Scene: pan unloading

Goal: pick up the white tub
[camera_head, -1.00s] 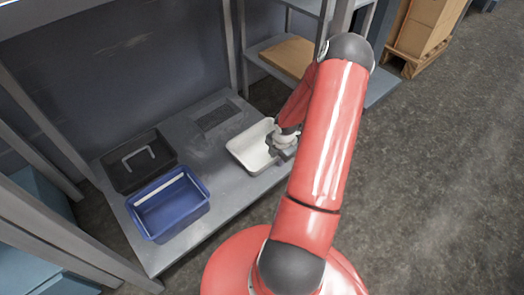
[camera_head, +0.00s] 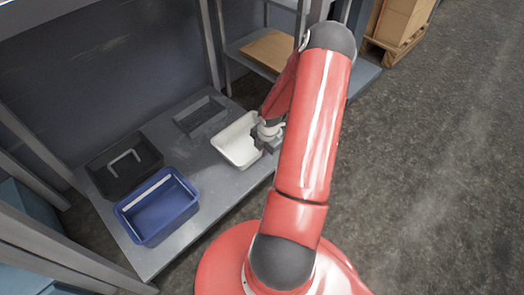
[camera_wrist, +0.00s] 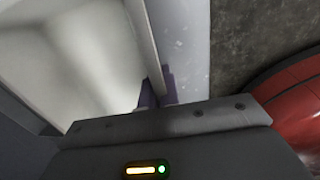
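The white tub (camera_head: 229,150) is open-topped and looks empty. It is at the right end of the grey table in the head view. My gripper (camera_head: 267,141) is at the tub's right side, partly hidden by my arm. In the wrist view, the tub's pale inside (camera_wrist: 75,60) fills the left. My gripper's two dark fingers (camera_wrist: 158,88) are close together, one on each side of the tub's wall, and look shut on it. I cannot tell whether the tub's base touches the table.
A blue tub (camera_head: 157,207) stands at the table's front left, with a black tub with a pale handle (camera_head: 107,181) behind it. A shallow grey tray or recess (camera_head: 200,115) is behind the white tub. Metal posts and shelves frame the table. Open floor (camera_head: 430,190) is on the right.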

